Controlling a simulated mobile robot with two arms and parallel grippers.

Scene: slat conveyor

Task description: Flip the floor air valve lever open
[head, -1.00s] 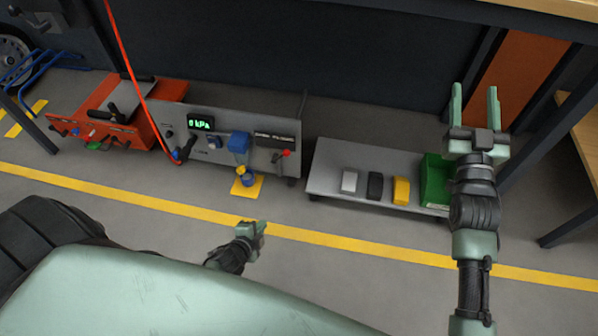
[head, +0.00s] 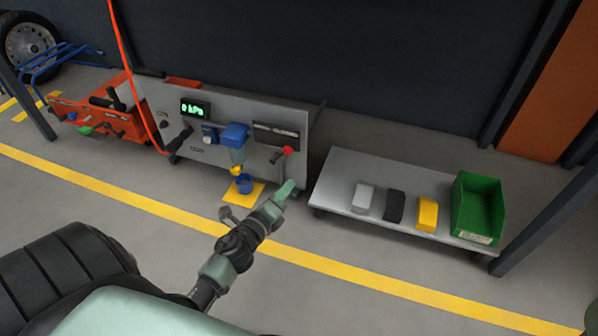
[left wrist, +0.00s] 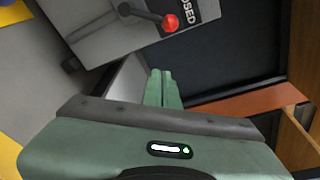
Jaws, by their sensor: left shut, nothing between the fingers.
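The valve lever (head: 281,155) has a red ball knob and a dark arm, and sits on the right part of a grey floor panel (head: 215,165). In the left wrist view the lever's red knob (left wrist: 171,23) shows at the top, beside a dark label that reads "...OSED". My left gripper (head: 287,189) is in front of the panel, below and near the lever, with clear space between them. In the left wrist view its fingers (left wrist: 162,88) are together and empty. My right gripper does not show in the views now.
The panel's display (head: 195,108) reads 0 kPa. A blue filter unit (head: 235,134) hangs left of the lever, above a yellow pad (head: 243,197). A low grey platform (head: 335,180) at right bears blocks and a green bin (head: 478,208). A red hose (head: 130,75) runs down at left.

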